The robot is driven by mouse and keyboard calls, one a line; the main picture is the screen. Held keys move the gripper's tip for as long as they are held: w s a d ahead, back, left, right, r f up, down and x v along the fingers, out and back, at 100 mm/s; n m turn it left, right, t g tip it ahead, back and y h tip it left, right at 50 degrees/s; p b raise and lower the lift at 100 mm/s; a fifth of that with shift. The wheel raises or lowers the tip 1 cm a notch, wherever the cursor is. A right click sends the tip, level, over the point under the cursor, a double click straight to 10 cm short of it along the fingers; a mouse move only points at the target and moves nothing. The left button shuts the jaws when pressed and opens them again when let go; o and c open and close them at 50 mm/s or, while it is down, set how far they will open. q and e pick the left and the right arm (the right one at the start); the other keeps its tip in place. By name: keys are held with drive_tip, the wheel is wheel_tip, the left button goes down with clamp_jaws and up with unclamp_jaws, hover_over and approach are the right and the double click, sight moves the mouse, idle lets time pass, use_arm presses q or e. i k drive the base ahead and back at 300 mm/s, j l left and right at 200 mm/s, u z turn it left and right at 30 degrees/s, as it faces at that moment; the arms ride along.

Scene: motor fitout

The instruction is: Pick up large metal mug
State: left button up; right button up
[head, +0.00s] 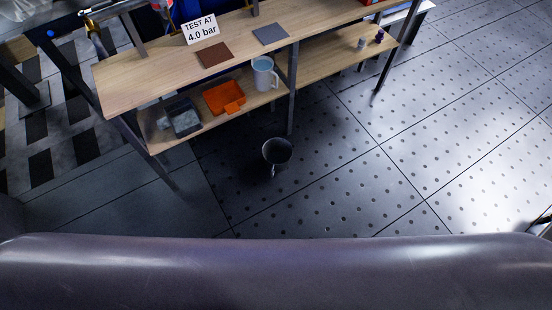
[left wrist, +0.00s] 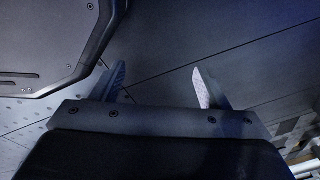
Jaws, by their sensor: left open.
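A dark grey metal-looking mug (head: 277,151) stands on the dark dotted floor in front of the workbench in the head view. Its open top faces up, and its handle appears to be on the near side. A pale blue-grey mug (head: 262,74) with a handle at its right stands on the bench's lower shelf. My left gripper (left wrist: 159,76) shows in the left wrist view with its two fingers wide apart and nothing between them. Neither mug shows in that view. Neither gripper shows in the head view.
The wooden workbench (head: 130,87) has a lower shelf holding an orange tray (head: 224,97) and a dark bin (head: 184,118). A "TEST AT 4.0 bar" sign (head: 200,29) stands on top. Bench legs rise near the floor mug. Open floor lies to the right.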

sight(277, 153)
drive_tip(key=i+l+u, duration=0.15)
drive_tip(key=l+u, duration=0.45)
drive_tip(key=i+l+u, duration=0.15)
drive_tip(key=l+u, duration=0.15)
